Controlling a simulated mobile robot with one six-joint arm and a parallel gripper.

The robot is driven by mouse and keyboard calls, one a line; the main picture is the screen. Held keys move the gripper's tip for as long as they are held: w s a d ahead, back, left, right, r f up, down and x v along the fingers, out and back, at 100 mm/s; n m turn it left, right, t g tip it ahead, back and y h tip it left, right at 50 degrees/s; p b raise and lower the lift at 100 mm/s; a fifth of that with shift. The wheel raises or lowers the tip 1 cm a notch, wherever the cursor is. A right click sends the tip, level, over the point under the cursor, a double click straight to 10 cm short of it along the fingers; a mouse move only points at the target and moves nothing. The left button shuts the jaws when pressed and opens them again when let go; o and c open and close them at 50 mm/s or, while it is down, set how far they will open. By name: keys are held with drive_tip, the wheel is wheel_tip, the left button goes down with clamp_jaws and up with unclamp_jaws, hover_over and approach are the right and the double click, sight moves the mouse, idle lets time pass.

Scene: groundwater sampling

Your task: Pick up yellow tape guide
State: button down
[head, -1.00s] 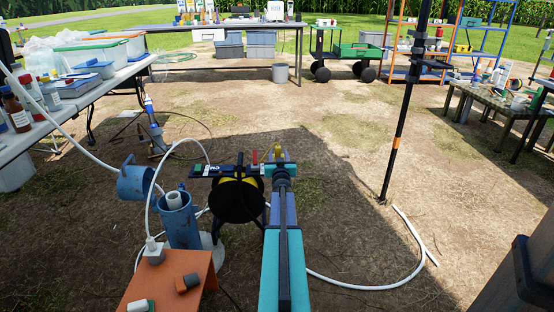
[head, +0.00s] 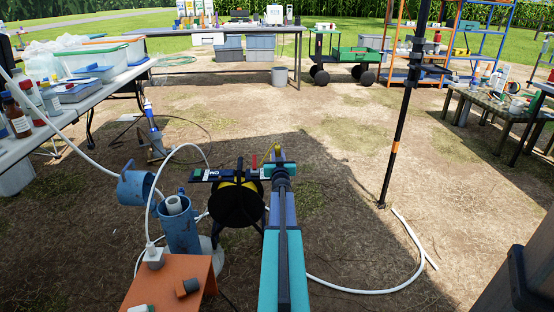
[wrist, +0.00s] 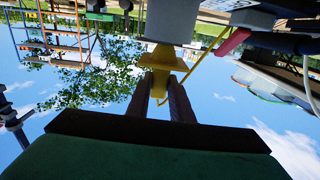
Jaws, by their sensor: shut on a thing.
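The yellow tape guide (wrist: 162,62) is between the two fingertips of my gripper (wrist: 163,98) in the wrist view, where the scene appears upside down. The fingers are closed on its narrow lower part. In the head view my gripper (head: 279,163) is beyond the end of my teal arm. A small yellow part (head: 277,151) shows there, mostly hidden by my wrist. A black reel (head: 237,205) with yellow inside stands just left of my arm. In the wrist view a thin yellow strip (wrist: 206,52) runs beside the guide; I cannot tell whether they are joined.
A blue pipe (head: 180,230) with a white inner tube stands left of the reel. An orange stand (head: 165,287) is in front of it. A white hose (head: 370,290) curves over the ground at right. A black pole (head: 397,130) stands right. Open ground lies ahead.

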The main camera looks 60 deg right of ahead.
wheel_tip(320, 180, up, 8)
drive_tip(key=p, duration=0.3)
drive_tip(key=shift+f, duration=0.25)
idle(0.3)
